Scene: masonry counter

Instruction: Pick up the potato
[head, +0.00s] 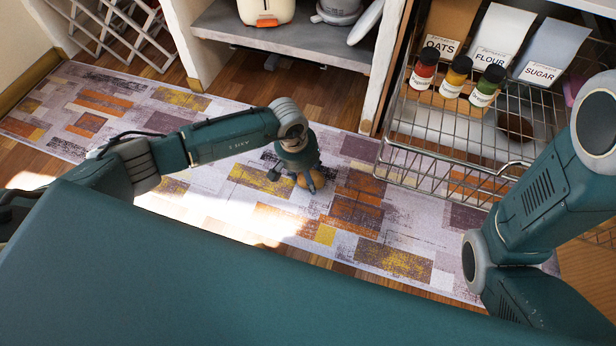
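A small brown potato (302,182) is low over or on the patterned rug, near the middle of the head view. My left gripper (308,186) points down at it, with dark fingers beside and in front of it. The fingers hide part of the potato. I cannot tell whether they are closed on it or only around it. My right arm comes in at the right edge, and its gripper is not in view.
The rug (400,215) lies on a wooden floor. A pulled-out wire basket (450,165) at the right holds several spice jars and packets. A low shelf (290,38) with appliances stands behind. A white folding rack (125,35) is at the upper left.

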